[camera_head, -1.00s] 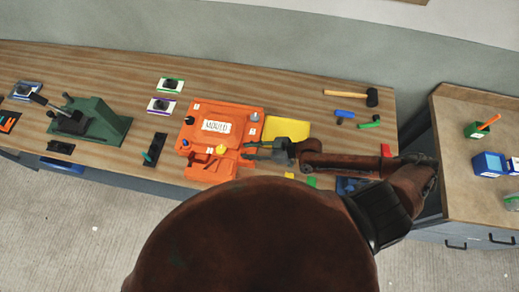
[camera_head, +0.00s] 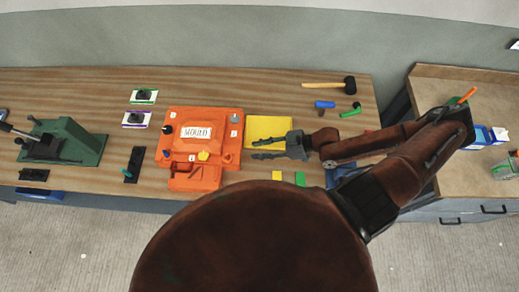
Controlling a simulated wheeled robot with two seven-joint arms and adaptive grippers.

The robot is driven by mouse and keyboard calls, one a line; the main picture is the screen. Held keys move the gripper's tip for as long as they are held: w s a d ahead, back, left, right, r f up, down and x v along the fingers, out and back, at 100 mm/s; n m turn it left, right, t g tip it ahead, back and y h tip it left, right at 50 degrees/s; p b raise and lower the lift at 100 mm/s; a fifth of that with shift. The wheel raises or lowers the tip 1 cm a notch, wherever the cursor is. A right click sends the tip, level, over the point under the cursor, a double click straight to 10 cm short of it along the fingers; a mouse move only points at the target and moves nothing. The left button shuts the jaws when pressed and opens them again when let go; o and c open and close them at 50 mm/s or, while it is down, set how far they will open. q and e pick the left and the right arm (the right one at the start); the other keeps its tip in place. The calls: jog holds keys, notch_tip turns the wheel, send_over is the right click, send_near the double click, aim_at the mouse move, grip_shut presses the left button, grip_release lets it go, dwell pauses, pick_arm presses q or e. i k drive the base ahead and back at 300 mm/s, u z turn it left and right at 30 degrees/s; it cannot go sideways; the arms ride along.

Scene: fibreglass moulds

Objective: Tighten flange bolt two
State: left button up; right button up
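The orange mould (camera_head: 187,145) with a white MOULD label lies on the wooden bench. Several knobs or bolt heads show on it: a grey one (camera_head: 234,119) at the upper right, a yellow one (camera_head: 203,156) near the front, and dark ones at the left. Small white tags sit near them, too small to read, so I cannot tell which is bolt two. My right gripper (camera_head: 258,149) points left, its two fingers apart and empty. It is just right of the mould, over the yellow sheet's lower part. My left gripper is out of view.
A yellow sheet (camera_head: 268,126) lies right of the mould. A mallet (camera_head: 348,86) and blue and green tools lie at the back right. A green lever device (camera_head: 80,142) stands at the left. A side cabinet (camera_head: 440,88) stands at the right. Bench left of the mould is partly clear.

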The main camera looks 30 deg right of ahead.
aim_at(203, 156)
jog(key=k, duration=1.5)
